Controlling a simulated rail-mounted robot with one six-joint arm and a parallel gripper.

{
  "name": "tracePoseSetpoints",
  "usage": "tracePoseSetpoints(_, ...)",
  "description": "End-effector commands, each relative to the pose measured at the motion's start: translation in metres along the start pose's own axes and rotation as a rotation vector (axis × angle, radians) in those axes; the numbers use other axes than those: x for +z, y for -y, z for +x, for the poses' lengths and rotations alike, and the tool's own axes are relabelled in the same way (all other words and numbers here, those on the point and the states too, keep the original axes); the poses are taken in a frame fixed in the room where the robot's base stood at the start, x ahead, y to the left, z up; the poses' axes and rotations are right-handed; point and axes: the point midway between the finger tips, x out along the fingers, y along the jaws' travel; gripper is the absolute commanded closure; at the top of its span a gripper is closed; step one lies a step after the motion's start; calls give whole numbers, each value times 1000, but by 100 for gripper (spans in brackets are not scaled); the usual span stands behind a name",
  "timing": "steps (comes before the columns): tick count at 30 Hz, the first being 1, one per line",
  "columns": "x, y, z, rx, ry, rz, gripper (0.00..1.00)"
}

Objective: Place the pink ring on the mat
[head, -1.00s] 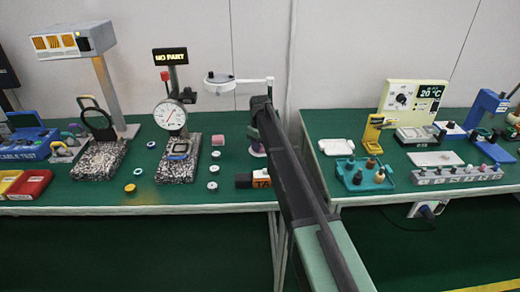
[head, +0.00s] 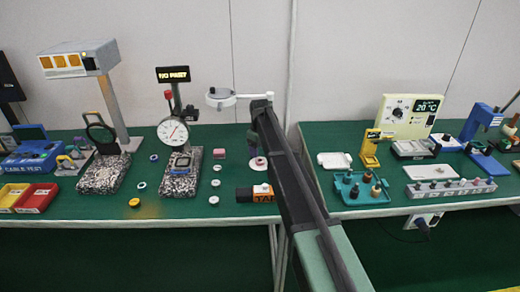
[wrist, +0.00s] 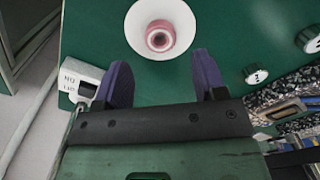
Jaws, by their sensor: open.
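The pink ring (wrist: 160,37) lies on a round white disc (wrist: 136,22) in the wrist view; I cannot tell for certain whether this disc is the mat. In the head view the disc (head: 258,163) is small, just below my gripper, with a pink spot on it. My gripper (wrist: 162,62) is open, its two purple fingers apart with nothing between them. The ring is beyond the fingertips, roughly centred between them. In the head view my arm hides part of this area.
A pink block (head: 219,153) and a dial gauge on a stone base (head: 173,132) stand left of my gripper. An orange-black block (head: 255,193) lies near the front edge. A lamp ring (head: 221,98) hangs behind.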

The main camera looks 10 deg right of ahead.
Motion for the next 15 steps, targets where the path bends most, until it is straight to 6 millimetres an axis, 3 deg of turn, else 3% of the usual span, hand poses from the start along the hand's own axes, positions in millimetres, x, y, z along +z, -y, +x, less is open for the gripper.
tracePoseSetpoints(1, 0, 0, -30, 0, 0, 0, 36)
tracePoseSetpoints(6, 0, 0, -67, 0, 0, 0, 36)
tracePoseSetpoints(13, 2, 1, -71, 0, 0, 2, 36)
tracePoseSetpoints(15, 19, 14, -70, 0, 0, 27, 36)
